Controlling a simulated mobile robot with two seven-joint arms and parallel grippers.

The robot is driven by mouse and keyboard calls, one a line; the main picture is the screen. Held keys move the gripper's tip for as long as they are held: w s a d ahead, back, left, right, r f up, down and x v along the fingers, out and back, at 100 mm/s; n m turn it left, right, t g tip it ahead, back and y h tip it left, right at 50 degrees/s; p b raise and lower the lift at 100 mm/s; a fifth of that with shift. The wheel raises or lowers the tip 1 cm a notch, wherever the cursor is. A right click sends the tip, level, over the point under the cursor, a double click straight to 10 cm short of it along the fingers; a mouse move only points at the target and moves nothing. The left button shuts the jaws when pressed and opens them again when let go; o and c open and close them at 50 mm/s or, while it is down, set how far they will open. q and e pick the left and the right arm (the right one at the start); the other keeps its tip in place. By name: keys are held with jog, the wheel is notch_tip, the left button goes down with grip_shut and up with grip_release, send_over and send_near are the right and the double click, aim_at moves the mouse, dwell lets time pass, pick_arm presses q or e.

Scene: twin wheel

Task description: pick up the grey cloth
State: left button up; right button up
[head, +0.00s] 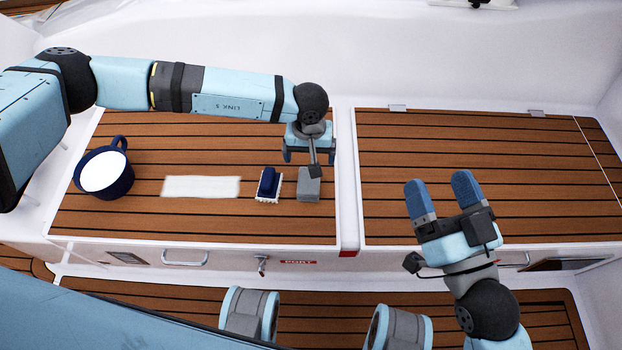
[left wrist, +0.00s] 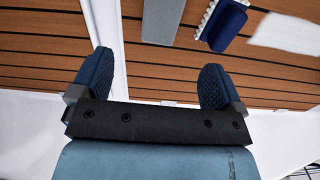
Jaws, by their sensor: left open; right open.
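The grey cloth (head: 309,184) looks like a small grey block lying on the left wooden seat, right of the blue brush. It also shows in the left wrist view (left wrist: 162,20), at the top edge between the finger lines and partly cut off. My left gripper (head: 309,156) is open and empty, just behind and above the cloth in the head view; the left wrist view shows both fingers (left wrist: 156,75) apart with nothing between them. My right gripper (head: 438,184) is open and empty over the front of the right wooden seat.
A blue brush (head: 268,184) with white bristles lies close left of the cloth. Further left are a flat white patch (head: 201,187) and a blue bucket (head: 118,176) with white contents. A white ridge (head: 347,190) divides the seats. The right seat (head: 540,170) is clear.

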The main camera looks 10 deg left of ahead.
aim_at(309, 180)
pick_arm(q)
notch_tip(309, 180, down, 8)
jog(key=shift+a+f+b, duration=0.1)
jog(key=shift+b, duration=1)
jog(key=shift+w+a+f+b, duration=0.15)
jog(key=shift+f+b, duration=0.45)
jog(key=shift+f, duration=0.75)
jog(key=shift+w+d+f+b, duration=0.15)
jog(key=shift+f+b, duration=0.45)
jog(key=shift+f, duration=0.7)
jog(key=shift+a, duration=0.1)
pick_arm(e)
notch_tip(309, 180, down, 7)
jog(key=g, duration=0.3)
jog(key=shift+w+a+n, duration=0.15)
jog(key=shift+a+n, duration=0.15)
pick_arm(q)
jog(key=c, duration=1)
